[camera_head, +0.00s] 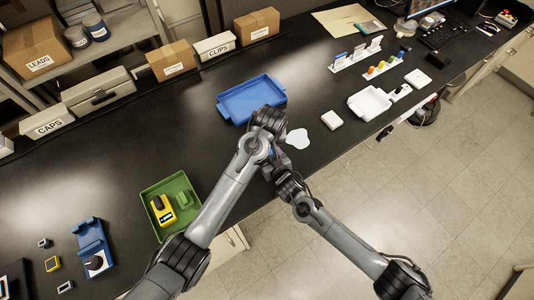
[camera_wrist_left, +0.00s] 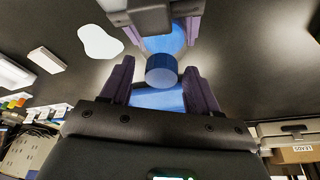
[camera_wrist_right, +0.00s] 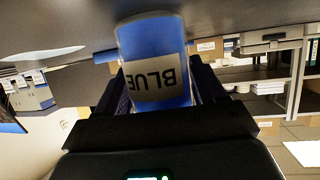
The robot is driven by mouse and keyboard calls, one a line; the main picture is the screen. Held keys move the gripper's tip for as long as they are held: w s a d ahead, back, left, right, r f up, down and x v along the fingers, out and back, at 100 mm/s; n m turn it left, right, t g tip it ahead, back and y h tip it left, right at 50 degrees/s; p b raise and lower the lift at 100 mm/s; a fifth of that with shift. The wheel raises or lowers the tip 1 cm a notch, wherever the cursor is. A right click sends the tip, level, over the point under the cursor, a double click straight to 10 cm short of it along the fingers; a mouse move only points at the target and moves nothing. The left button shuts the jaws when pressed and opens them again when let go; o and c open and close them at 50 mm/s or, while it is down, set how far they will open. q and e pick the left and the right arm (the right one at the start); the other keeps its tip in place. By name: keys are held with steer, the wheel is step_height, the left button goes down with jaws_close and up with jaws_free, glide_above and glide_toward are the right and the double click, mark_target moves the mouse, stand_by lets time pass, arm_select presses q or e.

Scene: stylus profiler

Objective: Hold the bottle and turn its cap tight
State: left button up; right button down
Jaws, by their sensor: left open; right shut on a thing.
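In the head view both wrists meet near the bench's front edge, and my arms mostly hide the bottle and cap.
A blue tray (camera_head: 223,108) lies on the black bench just behind the grippers. A white irregular patch (camera_head: 298,138) and a small white box (camera_head: 331,120) lie to the right. A green tray (camera_head: 150,194) with a yellow device (camera_head: 158,205) is at left front. Mid-left bench is clear.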

arm_select(q)
steer(key=v, duration=0.7)
arm_select(e)
steer(key=shift+d, duration=0.1)
stand_by(0.4)
arm_select(q)
steer(key=v, duration=0.7)
steer(key=shift+r, duration=0.3)
steer(key=shift+s, duration=0.1)
stand_by(0.6)
arm_select(e)
jaws_free()
